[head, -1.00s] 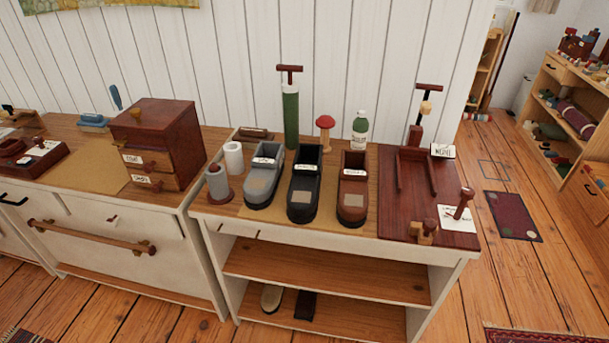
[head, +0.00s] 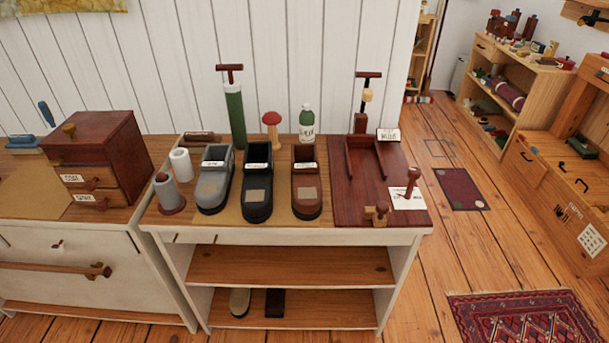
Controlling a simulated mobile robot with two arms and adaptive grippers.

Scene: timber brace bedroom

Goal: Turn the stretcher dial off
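A dark red wooden board (head: 350,205) lies on the right end of the white workbench. It carries a U-shaped frame (head: 352,157) with a tall T-handled post (head: 366,95) behind it. A small wooden knob (head: 377,213) sits at its front edge, and a red-brown peg handle (head: 412,180) stands by a white card (head: 406,198). A lettered sign (head: 388,135) stands at the back right. I cannot tell for certain which part is the stretcher dial or how it is set. Neither of my grippers is in view.
Grey, black (head: 257,190) and brown shoe-shaped holders stand left of the board. A green pump (head: 235,115), green bottle (head: 307,125) and red mushroom form stand behind. A drawer box (head: 97,160) sits further left.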

